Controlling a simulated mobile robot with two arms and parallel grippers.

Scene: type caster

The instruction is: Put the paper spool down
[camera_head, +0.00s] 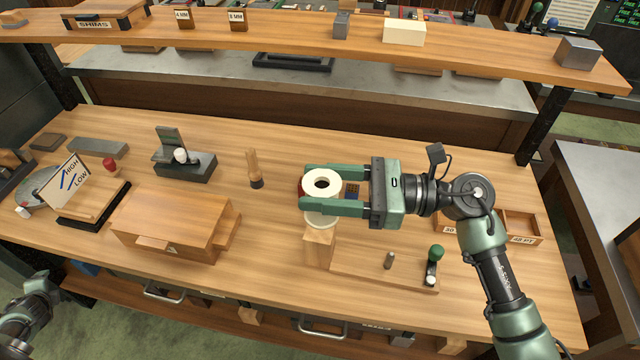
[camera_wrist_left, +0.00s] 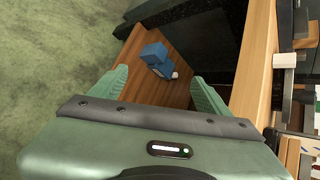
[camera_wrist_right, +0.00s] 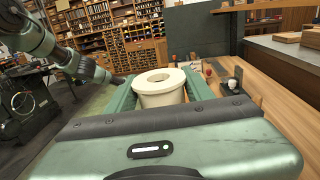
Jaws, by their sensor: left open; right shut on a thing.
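The paper spool (camera_head: 322,181) is a cream-white ring with a dark centre hole. My right gripper (camera_head: 335,188) is shut on it, one finger on each side, above the middle of the workbench. The spool is upright, with its hole facing up; it also shows between the fingers in the right wrist view (camera_wrist_right: 160,88).
A wooden board with a metal peg (camera_head: 388,261) and a green-knobbed lever (camera_head: 435,255) lies right of the block. A brush (camera_head: 254,168), a wooden box (camera_head: 170,222) and a HIGH/LOW sign (camera_head: 62,183) stand left. Small trays (camera_head: 522,227) are at right. A shelf (camera_head: 290,28) spans the back.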

